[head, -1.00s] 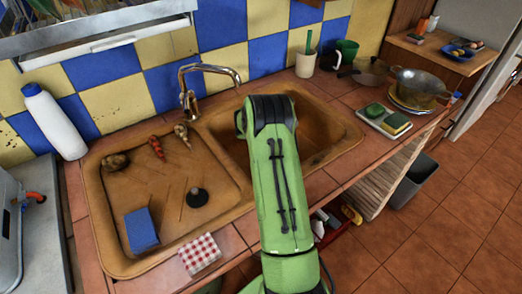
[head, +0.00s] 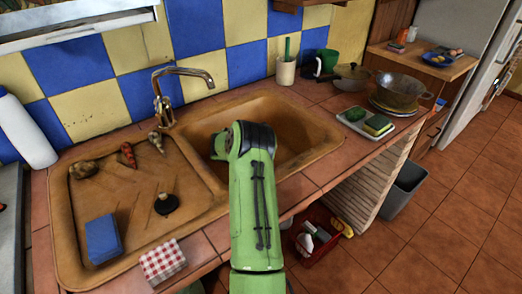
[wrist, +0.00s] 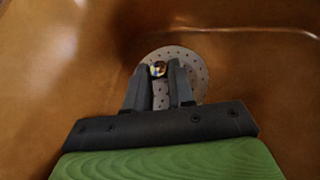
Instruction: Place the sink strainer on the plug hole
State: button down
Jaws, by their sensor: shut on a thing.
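The sink strainer (wrist: 192,62) is a pale grey metal disc with small holes and a shiny knob (wrist: 158,69). In the wrist view my gripper (wrist: 160,76) is shut on this knob, with the disc beyond the fingertips against the brown basin. The plug hole is not visible; I cannot tell whether the strainer covers it or touches the basin floor. In the head view my green arm reaches over the front edge of the right-hand sink basin (head: 285,128) and hides the gripper and strainer.
The drainboard on the left holds a blue sponge (head: 102,240), a black plug (head: 166,203) and several small vegetables (head: 127,154). The tap (head: 163,105) stands behind the sink. A checked cloth (head: 162,261) lies at the front edge.

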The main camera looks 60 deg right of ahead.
jog(key=shift+f, duration=0.7)
jog(key=shift+f, duration=0.6)
jog(key=c, duration=1)
grip_release()
jog(key=shift+o, duration=0.2)
jog(key=shift+r, duration=0.1)
